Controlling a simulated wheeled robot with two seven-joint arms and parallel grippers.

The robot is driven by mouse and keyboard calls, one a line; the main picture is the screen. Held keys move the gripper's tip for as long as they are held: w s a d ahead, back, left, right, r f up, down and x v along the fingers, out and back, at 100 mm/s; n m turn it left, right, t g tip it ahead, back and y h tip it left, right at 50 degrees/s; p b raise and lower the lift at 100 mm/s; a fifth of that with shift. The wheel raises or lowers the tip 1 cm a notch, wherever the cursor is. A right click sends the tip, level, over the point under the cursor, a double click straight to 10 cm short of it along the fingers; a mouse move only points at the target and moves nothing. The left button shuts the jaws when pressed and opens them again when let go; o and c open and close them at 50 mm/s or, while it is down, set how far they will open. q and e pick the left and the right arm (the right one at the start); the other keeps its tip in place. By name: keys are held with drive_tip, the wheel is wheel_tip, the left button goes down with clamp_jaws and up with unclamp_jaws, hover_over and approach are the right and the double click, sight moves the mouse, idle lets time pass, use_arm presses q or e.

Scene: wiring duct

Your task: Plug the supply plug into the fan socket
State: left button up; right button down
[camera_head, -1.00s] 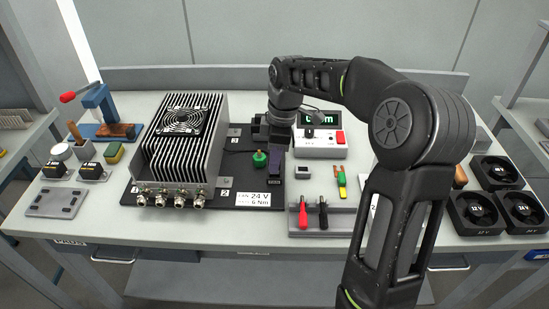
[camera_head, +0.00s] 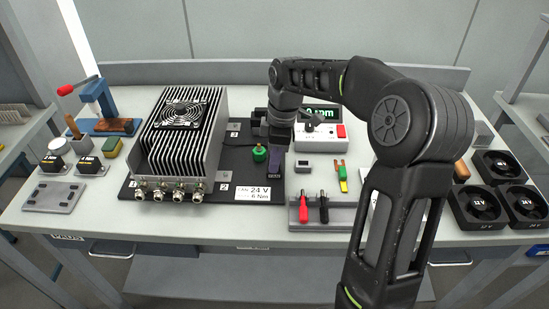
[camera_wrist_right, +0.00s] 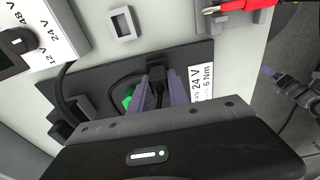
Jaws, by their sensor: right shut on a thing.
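My right gripper (camera_head: 275,172) reaches down over the right part of the black mounting plate, beside the finned housing. In the right wrist view its two purple fingers (camera_wrist_right: 160,92) are shut on the black supply plug (camera_wrist_right: 160,78), whose cable shows between and beside them. The plug points at a small dark block (camera_wrist_right: 156,60) at the plate's edge, which looks like the fan socket. I cannot tell whether the plug touches or is inside it. In the head view the fingers hide the plug. The finned housing (camera_head: 205,140) carries a fan (camera_head: 182,114). My left gripper is not in view.
A green knob (camera_head: 260,153) stands close left of the fingers. A grey rack (camera_head: 340,214) with red and black probes lies in front right. Spare fans (camera_head: 480,207) lie far right.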

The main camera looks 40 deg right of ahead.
drive_tip(key=c, duration=1.2)
unclamp_jaws()
drive_tip(key=shift+o, duration=0.2)
drive_tip(key=shift+s+d+r, duration=0.1)
drive_tip(key=shift+r, duration=1.15)
drive_tip(key=shift+s+d+r, duration=0.1)
drive_tip(key=shift+d+r, duration=0.05)
drive_tip(key=shift+r, duration=1.15)
drive_tip(key=shift+s+d+r, duration=0.1)
drive_tip(key=shift+r, duration=1.15)
